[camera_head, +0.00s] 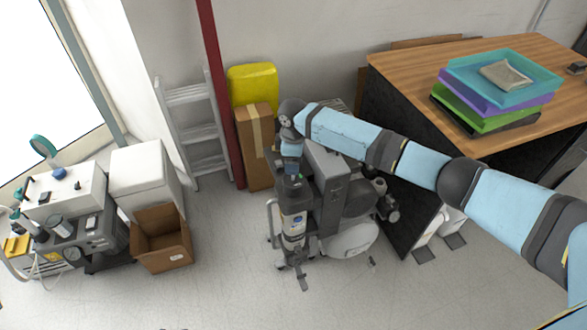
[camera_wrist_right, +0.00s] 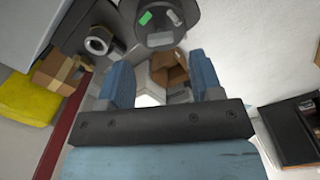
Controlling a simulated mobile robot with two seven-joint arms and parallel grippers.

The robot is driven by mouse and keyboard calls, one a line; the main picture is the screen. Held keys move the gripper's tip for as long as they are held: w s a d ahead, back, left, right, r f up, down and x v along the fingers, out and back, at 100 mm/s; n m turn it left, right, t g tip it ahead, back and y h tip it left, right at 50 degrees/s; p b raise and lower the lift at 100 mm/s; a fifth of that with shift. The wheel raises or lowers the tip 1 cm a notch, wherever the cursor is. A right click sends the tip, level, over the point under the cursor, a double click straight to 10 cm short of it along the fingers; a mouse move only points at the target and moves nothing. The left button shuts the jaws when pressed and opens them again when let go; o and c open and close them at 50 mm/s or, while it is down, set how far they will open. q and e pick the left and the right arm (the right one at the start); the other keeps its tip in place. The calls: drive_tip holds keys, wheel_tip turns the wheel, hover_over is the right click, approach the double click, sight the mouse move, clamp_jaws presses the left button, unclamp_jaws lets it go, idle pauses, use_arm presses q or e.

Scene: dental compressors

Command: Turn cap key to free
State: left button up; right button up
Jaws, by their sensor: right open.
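The compressor (camera_head: 340,200) stands on the floor with an upright dark grey column (camera_head: 293,215) at its front left. My right gripper (camera_head: 291,168) points down at the column's top, close above it; I cannot tell if it touches. In the right wrist view the two blue fingers (camera_wrist_right: 160,68) are apart with nothing held between them. A dark round cap-like part (camera_wrist_right: 155,28) with a green label and a pale label lies just beyond the fingertips. I cannot make out the cap key itself. My left gripper is not in view.
A cardboard box (camera_head: 254,145) and a yellow container (camera_head: 252,84) stand behind the column. A wooden-topped desk (camera_head: 410,75) with stacked trays (camera_head: 500,88) is at the right. An open brown box (camera_head: 162,240) is at the left.

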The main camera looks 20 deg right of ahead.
sight(293, 177)
wheel_tip(293, 177, up, 9)
drive_tip(key=shift+f, duration=0.1)
